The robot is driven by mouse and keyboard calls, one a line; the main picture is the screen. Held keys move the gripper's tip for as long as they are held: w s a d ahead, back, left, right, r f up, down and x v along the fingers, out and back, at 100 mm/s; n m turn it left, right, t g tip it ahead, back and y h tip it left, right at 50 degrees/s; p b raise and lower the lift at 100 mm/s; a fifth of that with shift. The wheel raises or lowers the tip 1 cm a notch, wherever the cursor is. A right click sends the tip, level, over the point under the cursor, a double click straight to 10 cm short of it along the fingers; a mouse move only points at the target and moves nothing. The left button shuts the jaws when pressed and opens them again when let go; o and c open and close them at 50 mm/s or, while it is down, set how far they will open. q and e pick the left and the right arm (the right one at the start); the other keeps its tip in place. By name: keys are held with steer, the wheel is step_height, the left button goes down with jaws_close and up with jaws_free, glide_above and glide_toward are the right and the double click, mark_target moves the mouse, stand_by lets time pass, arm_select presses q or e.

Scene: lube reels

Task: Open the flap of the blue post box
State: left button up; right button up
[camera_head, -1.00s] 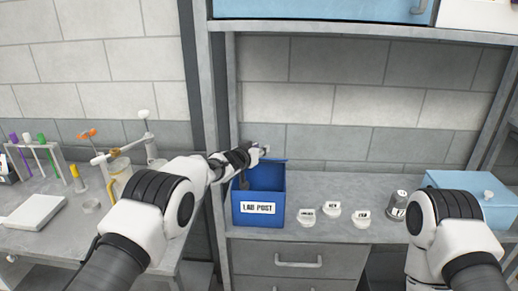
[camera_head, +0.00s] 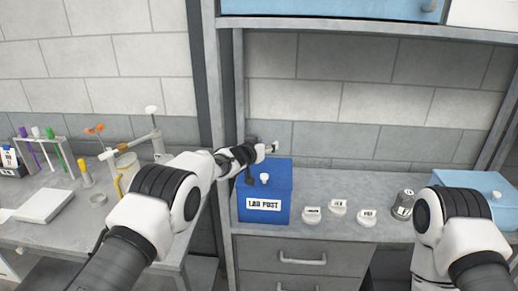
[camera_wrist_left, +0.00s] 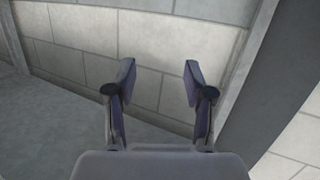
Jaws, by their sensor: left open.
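The blue post box (camera_head: 263,205), labelled LAB POST, stands on the shelf bench at the foot of the left post. Its flap (camera_head: 278,174) with a white knob (camera_head: 264,178) lies down over the top, so the box looks closed. My left gripper (camera_head: 250,172) is at the box's back left, partly hidden by my own wrist; I cannot tell whether it touches the box. The left wrist view shows my left gripper (camera_wrist_left: 159,68) open with nothing between its fingers, facing the wall. My right arm comes in at the right; its gripper is out of sight.
Several small labelled white pieces (camera_head: 338,207) stand right of the box. A grey labelled weight (camera_head: 403,204) and a light blue box (camera_head: 474,186) are farther right. The shelf post (camera_head: 208,130) rises close to my left arm.

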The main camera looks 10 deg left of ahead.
arm_select(q)
steer(key=v, duration=1.1)
steer(key=shift+s+a, duration=0.15)
steer(key=shift+a, duration=0.05)
